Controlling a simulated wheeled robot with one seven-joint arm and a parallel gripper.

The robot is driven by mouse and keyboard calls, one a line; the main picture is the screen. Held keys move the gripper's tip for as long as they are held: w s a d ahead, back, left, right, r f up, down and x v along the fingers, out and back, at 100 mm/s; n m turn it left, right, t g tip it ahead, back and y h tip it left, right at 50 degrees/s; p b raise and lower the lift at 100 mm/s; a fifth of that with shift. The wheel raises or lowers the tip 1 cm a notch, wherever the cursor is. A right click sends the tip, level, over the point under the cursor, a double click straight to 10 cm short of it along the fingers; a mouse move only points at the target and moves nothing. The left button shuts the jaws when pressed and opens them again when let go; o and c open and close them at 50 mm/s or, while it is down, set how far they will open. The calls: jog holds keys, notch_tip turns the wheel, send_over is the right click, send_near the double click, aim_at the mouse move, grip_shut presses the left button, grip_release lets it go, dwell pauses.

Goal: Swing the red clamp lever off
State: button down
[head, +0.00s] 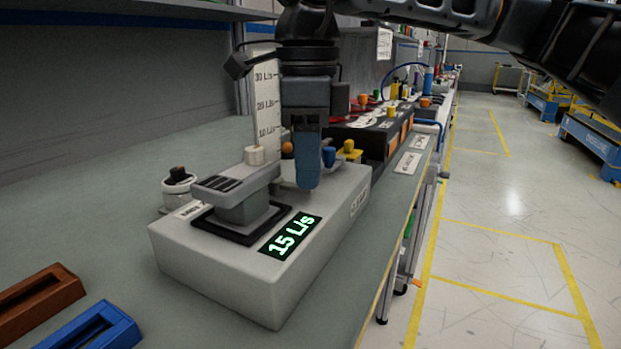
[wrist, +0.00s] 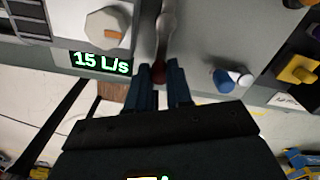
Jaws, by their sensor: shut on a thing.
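My gripper (head: 307,172) points down over the grey dashboard module (head: 215,262), beside its raised block. In the wrist view my gripper (wrist: 161,75) has its two blue fingers around the dark red tip of the clamp lever (wrist: 159,72). It is shut on this tip. The lever's grey shaft (wrist: 165,35) runs from the tip toward the top of the picture. In the head view my fingers hide the lever. The module's display (head: 290,235) reads 15 L/s, and it also shows in the wrist view (wrist: 102,63).
A white knob (wrist: 108,28) stands near the display. A blue knob (head: 329,156) and a yellow knob (head: 349,150) are close to my fingers on the right. A tall scale (head: 265,95) stands behind. Brown (head: 40,300) and blue (head: 95,328) holders lie at the front left.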

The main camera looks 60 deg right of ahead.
jog(key=shift+a+f+m+b, duration=0.1)
jog(key=shift+a+m+b, duration=0.1)
jog(key=shift+m+b, duration=0.25)
dwell(0.3)
jog(key=c, duration=1)
grip_release()
jog(key=shift+r+p, duration=0.7)
jog(key=shift+r, duration=3.3)
